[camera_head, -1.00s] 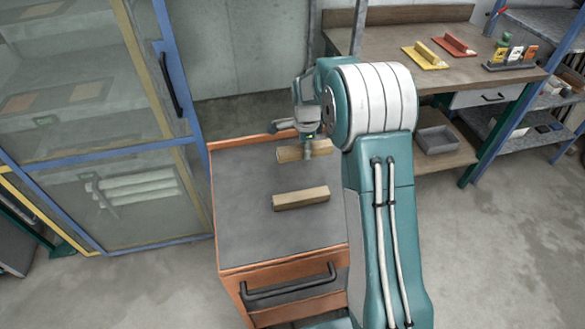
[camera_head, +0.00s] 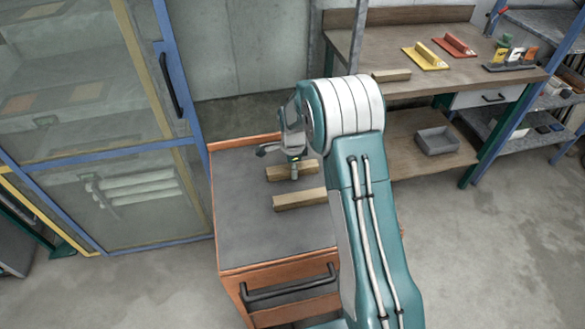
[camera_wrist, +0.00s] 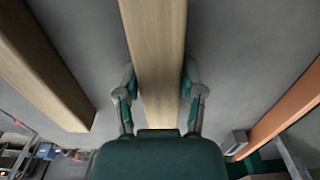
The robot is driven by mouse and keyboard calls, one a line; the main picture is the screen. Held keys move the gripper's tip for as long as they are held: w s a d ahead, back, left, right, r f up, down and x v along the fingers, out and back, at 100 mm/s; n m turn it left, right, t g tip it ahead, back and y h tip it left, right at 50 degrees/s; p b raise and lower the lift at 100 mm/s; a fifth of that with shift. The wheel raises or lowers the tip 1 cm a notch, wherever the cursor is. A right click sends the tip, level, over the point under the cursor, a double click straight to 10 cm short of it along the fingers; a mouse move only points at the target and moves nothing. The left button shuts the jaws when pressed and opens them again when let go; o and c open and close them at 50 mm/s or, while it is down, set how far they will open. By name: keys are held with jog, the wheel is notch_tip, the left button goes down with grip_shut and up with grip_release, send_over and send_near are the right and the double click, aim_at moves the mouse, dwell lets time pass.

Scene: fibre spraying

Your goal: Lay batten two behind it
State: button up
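One batten (camera_head: 300,199) lies on the dark top of the orange cart (camera_head: 245,222); my arm hides its right end. A second batten (camera_head: 280,174) is just behind it, roughly parallel, with a narrow gap between them. My gripper (camera_head: 294,172) points down over this second batten. In the wrist view my gripper's fingers (camera_wrist: 158,88) flank the second batten (camera_wrist: 155,50) closely on both sides. The first batten (camera_wrist: 40,70) lies to the left there, apart from it. I cannot tell whether the second batten rests fully on the cart top.
Another batten (camera_head: 391,75) lies on the workbench (camera_head: 375,50) behind, near a yellow float (camera_head: 426,56) and a red float (camera_head: 456,45). A blue-framed glass cabinet (camera_head: 100,150) stands left of the cart. The cart top's left and front are clear.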

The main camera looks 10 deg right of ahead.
jog(key=shift+o, duration=0.8)
jog(key=s+r+n+t, duration=0.1)
jog(key=s+r+n, duration=0.15)
jog(key=r, duration=0.85)
jog(key=s+r+n, duration=0.2)
jog(key=s+r, duration=0.2)
jog(key=r, duration=0.6)
jog(key=s+r+n+t, duration=0.2)
jog(key=s+n, duration=0.4)
jog(key=s, duration=0.7)
jog(key=s+r+n+t, duration=0.2)
jog(key=s+r+n, duration=0.3)
jog(key=s, duration=0.8)
jog(key=shift+s+n+t, duration=0.3)
jog(key=shift+s+n, duration=0.05)
jog(key=shift+n, duration=0.9)
